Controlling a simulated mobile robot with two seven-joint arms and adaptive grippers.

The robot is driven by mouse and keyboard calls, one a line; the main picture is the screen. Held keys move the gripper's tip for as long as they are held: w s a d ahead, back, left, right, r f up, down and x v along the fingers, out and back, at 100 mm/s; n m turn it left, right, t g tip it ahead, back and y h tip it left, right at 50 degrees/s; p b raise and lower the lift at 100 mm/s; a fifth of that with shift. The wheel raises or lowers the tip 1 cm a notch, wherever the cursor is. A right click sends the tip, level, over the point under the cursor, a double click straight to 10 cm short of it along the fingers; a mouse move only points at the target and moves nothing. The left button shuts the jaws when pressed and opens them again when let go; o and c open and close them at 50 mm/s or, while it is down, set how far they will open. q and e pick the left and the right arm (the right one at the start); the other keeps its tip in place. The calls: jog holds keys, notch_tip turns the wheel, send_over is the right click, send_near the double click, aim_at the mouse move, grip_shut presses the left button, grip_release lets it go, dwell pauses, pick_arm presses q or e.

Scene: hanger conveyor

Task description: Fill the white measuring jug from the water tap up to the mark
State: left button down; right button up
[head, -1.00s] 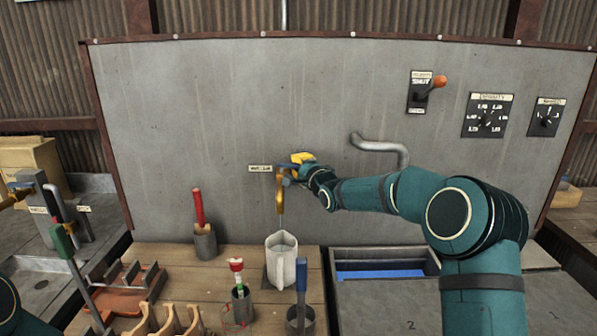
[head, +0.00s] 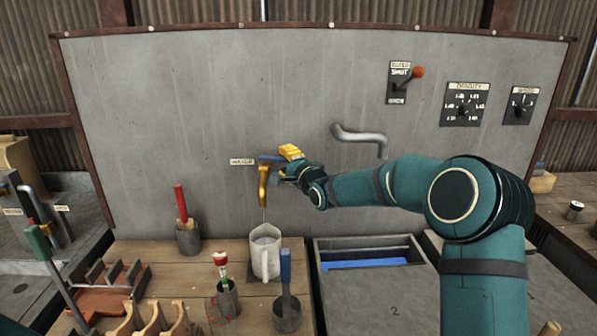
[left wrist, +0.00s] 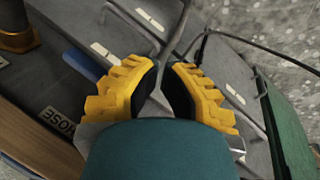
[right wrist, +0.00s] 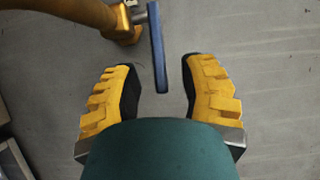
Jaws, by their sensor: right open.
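The white measuring jug (head: 262,260) stands upright on the wooden bench, below the brass tap (head: 263,188) labelled WATER. A thin stream (head: 264,216) runs from the spout into the jug; the exact level and the mark are too small to read. My right gripper (head: 284,163) is open beside the tap's blue handle (head: 268,158). In the right wrist view the blue handle (right wrist: 157,50) reaches between the spread fingers, with space on both sides. My left gripper (left wrist: 162,75) shows only in its wrist view, with a grey bar between its fingers; contact is unclear.
Near the jug stand a blue-handled tool in a pot (head: 286,290), a red-topped one (head: 222,275) and a red-handled one (head: 182,205). A lever (head: 412,74) and dials are higher up.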

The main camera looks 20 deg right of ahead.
jog(key=v, duration=0.8)
jog(key=shift+s, duration=0.3)
dwell(4.5)
